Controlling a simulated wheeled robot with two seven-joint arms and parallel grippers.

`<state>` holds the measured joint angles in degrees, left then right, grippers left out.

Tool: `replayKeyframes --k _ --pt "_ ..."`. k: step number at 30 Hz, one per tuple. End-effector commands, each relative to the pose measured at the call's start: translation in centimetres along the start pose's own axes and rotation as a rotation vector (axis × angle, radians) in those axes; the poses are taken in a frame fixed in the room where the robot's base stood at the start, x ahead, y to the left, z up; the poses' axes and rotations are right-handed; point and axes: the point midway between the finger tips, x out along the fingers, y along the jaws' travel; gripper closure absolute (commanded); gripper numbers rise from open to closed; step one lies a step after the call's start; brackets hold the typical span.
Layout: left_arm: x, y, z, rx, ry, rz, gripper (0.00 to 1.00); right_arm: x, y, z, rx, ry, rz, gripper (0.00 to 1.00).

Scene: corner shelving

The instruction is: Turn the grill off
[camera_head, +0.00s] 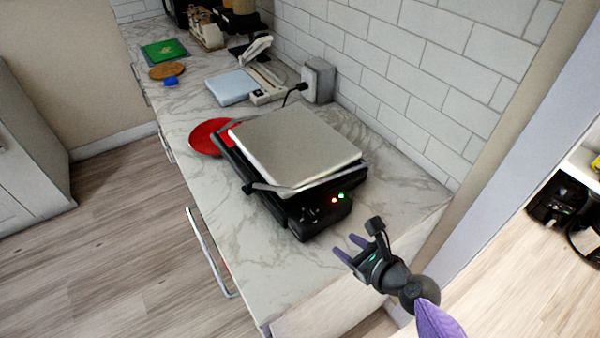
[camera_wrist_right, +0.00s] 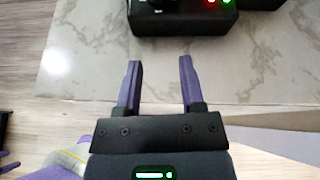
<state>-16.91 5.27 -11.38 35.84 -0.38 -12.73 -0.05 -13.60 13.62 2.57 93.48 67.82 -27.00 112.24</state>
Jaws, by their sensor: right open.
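The grill (camera_head: 292,165) is a black appliance with a silver lid, lid down, on the marble counter. A red light and a green light are lit on its front panel (camera_head: 337,198). In the right wrist view the grill's front (camera_wrist_right: 180,18) shows at the top edge, with both lights lit. A dark control sits at the left of that front; its setting is too small to read. My right gripper (camera_head: 350,247) is open and empty by the counter's near end, apart from the grill. It also shows in the right wrist view (camera_wrist_right: 160,85).
A red plate (camera_head: 208,137) lies partly behind the grill at left. A grey box (camera_head: 318,80) with a plug stands by the tiled wall. The marble counter (camera_head: 215,245) is bare around the grill's front. A handle (camera_head: 212,255) juts from the counter's left side.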

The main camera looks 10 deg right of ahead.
Motion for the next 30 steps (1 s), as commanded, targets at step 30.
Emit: replayKeyframes --k 30 --pt "2.3 -0.3 1.1 0.008 -0.020 -0.008 0.41 9.3 -0.1 2.8 0.110 -0.046 0.009 0.69"
